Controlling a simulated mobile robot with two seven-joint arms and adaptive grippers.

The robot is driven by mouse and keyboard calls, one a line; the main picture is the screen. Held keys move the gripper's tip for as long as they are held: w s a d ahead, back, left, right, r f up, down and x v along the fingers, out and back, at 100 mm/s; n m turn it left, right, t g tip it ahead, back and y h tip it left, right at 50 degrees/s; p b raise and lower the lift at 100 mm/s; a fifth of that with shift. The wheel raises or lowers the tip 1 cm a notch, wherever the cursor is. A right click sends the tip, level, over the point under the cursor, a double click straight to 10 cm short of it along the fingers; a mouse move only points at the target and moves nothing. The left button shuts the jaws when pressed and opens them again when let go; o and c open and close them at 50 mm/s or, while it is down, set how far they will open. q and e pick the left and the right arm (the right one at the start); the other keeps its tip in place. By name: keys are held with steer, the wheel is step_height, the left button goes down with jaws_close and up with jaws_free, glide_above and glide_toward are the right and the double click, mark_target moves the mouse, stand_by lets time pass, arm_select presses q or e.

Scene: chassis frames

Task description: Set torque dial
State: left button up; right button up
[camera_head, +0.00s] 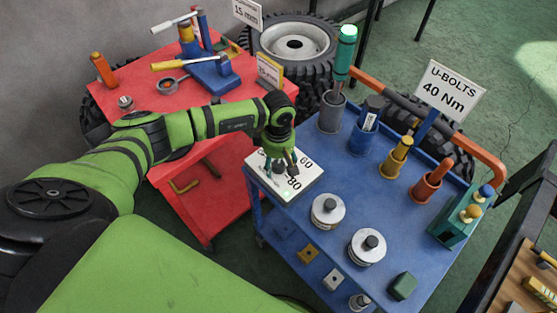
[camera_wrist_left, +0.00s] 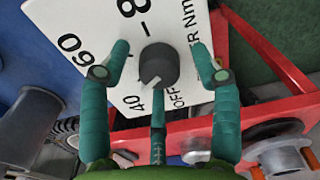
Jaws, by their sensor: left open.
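A white torque panel (camera_head: 307,184) with black numbers sits at the near left corner of the blue cart. In the left wrist view the panel (camera_wrist_left: 188,22) shows 40, 60, part of an 8 and OFF around a dark round dial (camera_wrist_left: 158,67). The dial's pale pointer mark points down-left, toward 40. My left gripper (camera_head: 279,168) is over the panel. In the left wrist view its teal fingers are spread either side of the dial, with a third finger below it. They look open, and I cannot tell whether they touch it. My right gripper is not in view.
The blue cart (camera_head: 350,196) carries coloured cups, two silver round weights and a sign (camera_head: 449,89) reading "U-BOLTS 40 Nm". A red cart (camera_head: 222,121) with tools stands to its left. Tyres stand behind. A wooden-topped bench (camera_head: 516,298) is at the right edge.

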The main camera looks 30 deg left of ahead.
arm_select(q)
steer(key=c, duration=1.1)
steer(key=shift+n+b, duration=0.3)
steer(key=shift+n, duration=0.1)
steer(key=shift+c, duration=0.2)
steer(key=shift+f+n+b, duration=0.1)
steer(key=shift+n+b, duration=0.25)
steer(key=shift+n, duration=0.25)
steer(key=n+b, duration=0.1)
steer(key=n, duration=0.2)
steer(key=shift+n+b, duration=0.3)
steer(key=shift+b, duration=0.1)
steer(key=n+b, duration=0.1)
steer(key=n, duration=0.2)
steer(key=shift+n+b, duration=0.65)
steer(key=shift+n, duration=1.05)
